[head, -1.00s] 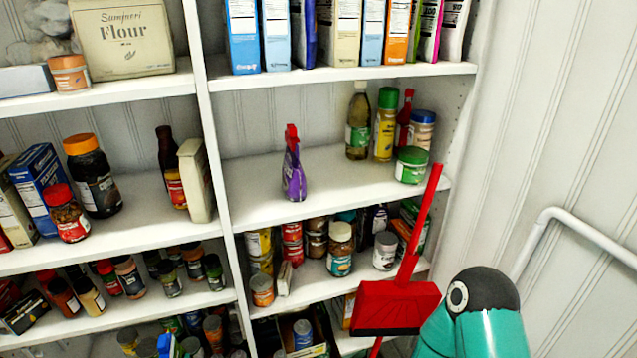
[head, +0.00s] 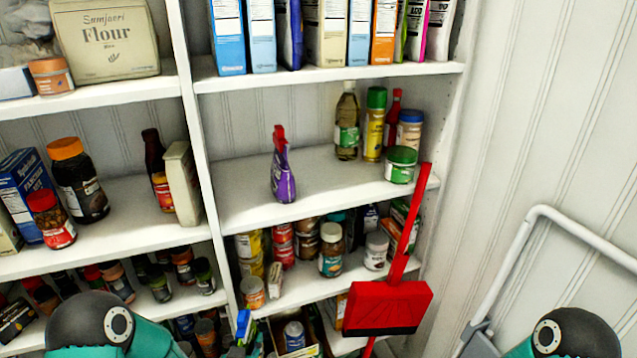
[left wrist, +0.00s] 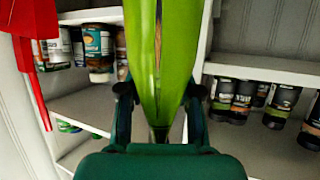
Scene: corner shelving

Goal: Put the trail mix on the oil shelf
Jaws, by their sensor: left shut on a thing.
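In the left wrist view, my left gripper (left wrist: 160,105) is shut on a bright green packet (left wrist: 146,50), seen narrow side on, with a brown stripe; its label cannot be read. In the head view, only a small part of my left gripper (head: 243,343) shows at the bottom edge, before the lower shelves. The oil shelf (head: 320,185) is the middle right board. An oil bottle (head: 347,138) stands at its back right. My right gripper is out of view.
Beside the oil stand a yellow can (head: 374,135), a red bottle (head: 393,120) and a green-lidded jar (head: 400,165). A purple spray bottle (head: 283,170) stands left, with free board between. A red dustpan (head: 388,307) with a long handle hangs before the right edge.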

